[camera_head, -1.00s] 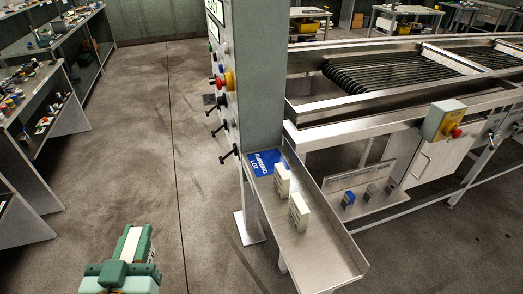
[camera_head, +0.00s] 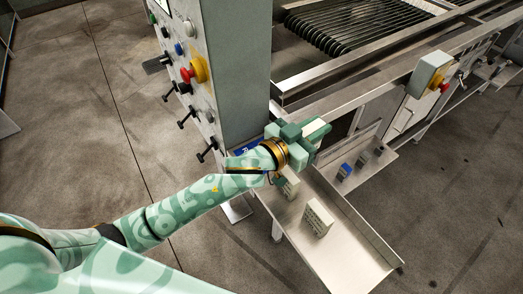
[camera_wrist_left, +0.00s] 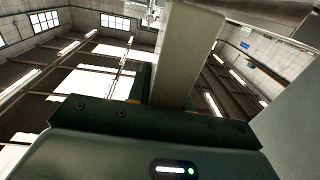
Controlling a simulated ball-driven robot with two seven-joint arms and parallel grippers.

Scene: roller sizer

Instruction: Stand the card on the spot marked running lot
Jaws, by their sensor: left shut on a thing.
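My left gripper (camera_head: 303,139) is shut on a pale card (camera_head: 315,129), held above the far end of the metal tray. The card also shows in the wrist view (camera_wrist_left: 190,55), rising between the fingers. The blue marked spot (camera_head: 245,148) lies at the tray's far end beside the column; my gripper and wrist hide most of it and its lettering. I cannot tell how high the card is above the tray. My right gripper is not in view.
Two other pale cards (camera_head: 288,186) (camera_head: 318,220) stand on the tray (camera_head: 345,250), close to my wrist. The grey control column (camera_head: 240,70) with knobs and a red button (camera_head: 188,74) rises just left of my gripper.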

